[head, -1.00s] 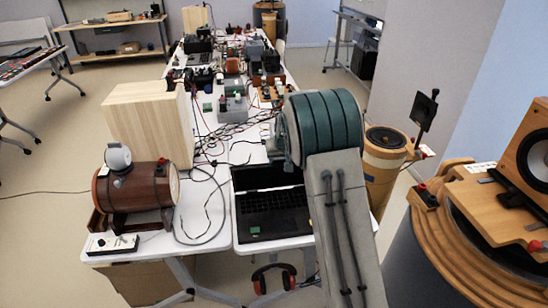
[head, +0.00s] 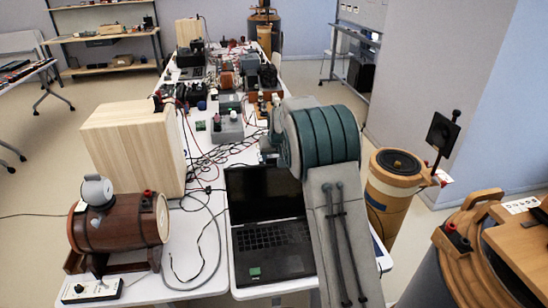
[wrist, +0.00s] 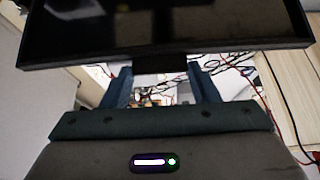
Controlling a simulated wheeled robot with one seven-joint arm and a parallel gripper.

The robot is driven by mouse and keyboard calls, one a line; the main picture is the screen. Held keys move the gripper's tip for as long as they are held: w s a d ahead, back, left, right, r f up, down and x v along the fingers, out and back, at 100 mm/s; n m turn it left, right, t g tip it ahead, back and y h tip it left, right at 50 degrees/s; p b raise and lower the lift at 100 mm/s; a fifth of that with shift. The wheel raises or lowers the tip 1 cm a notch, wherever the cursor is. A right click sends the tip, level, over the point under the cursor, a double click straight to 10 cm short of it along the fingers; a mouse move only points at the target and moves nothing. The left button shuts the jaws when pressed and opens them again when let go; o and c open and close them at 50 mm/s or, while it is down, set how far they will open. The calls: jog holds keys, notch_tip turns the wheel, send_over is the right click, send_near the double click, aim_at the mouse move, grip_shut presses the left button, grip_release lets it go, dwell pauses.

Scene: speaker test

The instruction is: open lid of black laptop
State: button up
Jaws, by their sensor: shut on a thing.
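The black laptop stands on the near end of the white table, its keyboard base (head: 270,250) toward me. Its lid (head: 262,192) is raised, with the dark screen facing me. The right side of the laptop is hidden behind my arm. In the wrist view the lid (wrist: 165,30) spans the top of the picture. My gripper (wrist: 162,70) is at the lid's edge, its two blue-green fingers apart and shut on the lid. The exact contact is hard to make out. In the head view the fingers are mostly hidden by my arm at the lid's top.
A wooden box (head: 140,150) and a brown barrel-shaped device (head: 120,225) stand left of the laptop. Cables (head: 215,160) and several instruments cover the table behind. A tan cylinder (head: 393,185) stands close on the right. A grey and wooden stand (head: 470,260) is at the lower right.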

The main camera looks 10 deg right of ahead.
jog(key=shift+w+d+r, duration=0.1)
jog(key=shift+w+r, duration=0.1)
jog(key=shift+r, duration=0.15)
jog(key=o, duration=1.4)
jog(key=shift+s+f, duration=0.1)
jog(key=shift+f, duration=0.05)
jog(key=b+v, duration=0.2)
jog(key=v, duration=1.1)
jog(key=shift+s+r, duration=0.2)
jog(key=shift+r, duration=0.15)
jog(key=s+f+g, duration=0.1)
jog(key=s+f, duration=0.1)
jog(key=s, duration=1.1)
jog(key=s+d+f+g, duration=0.1)
jog(key=s+f, duration=0.1)
jog(key=s, duration=1.1)
jog(key=s+d+f+g, duration=0.1)
jog(key=s+f, duration=0.2)
jog(key=s, duration=0.9)
jog(key=shift+s+f, duration=0.15)
jog(key=shift+s, duration=0.25)
